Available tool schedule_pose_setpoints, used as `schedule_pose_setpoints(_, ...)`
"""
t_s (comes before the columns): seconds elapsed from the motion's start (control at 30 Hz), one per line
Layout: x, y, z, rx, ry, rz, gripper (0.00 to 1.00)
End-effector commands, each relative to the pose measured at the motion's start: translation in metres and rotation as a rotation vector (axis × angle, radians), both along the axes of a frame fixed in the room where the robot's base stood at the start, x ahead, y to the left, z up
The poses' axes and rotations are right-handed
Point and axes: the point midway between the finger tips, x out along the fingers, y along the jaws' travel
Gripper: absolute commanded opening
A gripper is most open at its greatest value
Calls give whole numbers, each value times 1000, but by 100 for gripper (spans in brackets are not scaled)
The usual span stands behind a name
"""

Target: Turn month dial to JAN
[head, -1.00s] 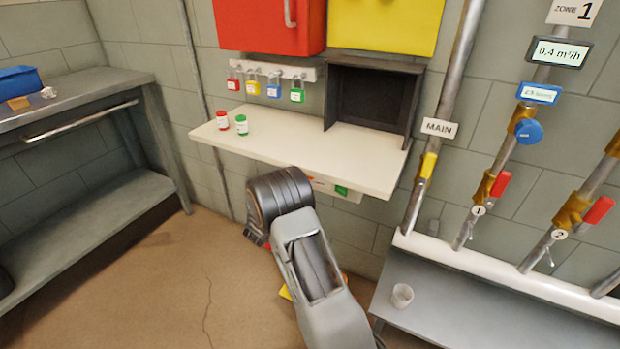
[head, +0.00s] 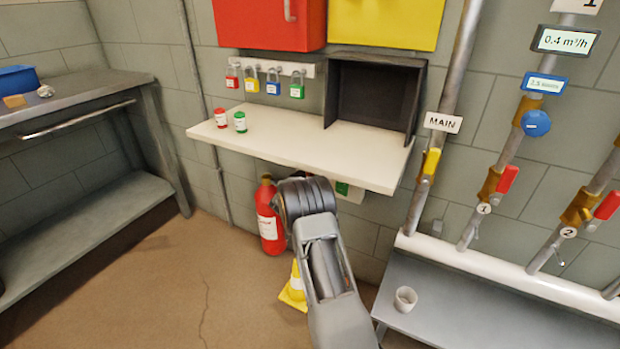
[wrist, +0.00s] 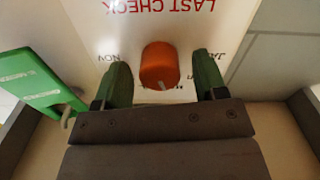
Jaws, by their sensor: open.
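The month dial (wrist: 159,66) is an orange-red round knob on a white panel (wrist: 145,18) with "LAST CHECK" lettering, upside down in the wrist view. A pale mark on the knob points toward the bottom of the picture, at a label mostly hidden by my gripper. "NOV" shows left of the knob; a label starting "JA" shows at right, partly covered by a finger. My gripper (wrist: 161,75) is open, its green fingers on either side of the knob with gaps visible. In the head view the dial and fingers are hidden behind my arm.
A green tag (wrist: 38,88) hangs left of my fingers in the wrist view. A white shelf (head: 290,150) sits above my arm. A red extinguisher (head: 269,222) and yellow cone (head: 295,290) stand beside it. Pipes with valves and a grey bench (head: 470,310) are at right.

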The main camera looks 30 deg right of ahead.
Motion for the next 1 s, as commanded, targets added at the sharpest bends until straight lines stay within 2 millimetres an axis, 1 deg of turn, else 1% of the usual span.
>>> schedule_pose_setpoints(0.27,0,-1,0,0,0,0,64)
schedule_pose_setpoints(0.77,0,0,0,0,0,0,16)
schedule_pose_setpoints(1.0,0,0,1,-12,22,0,16)
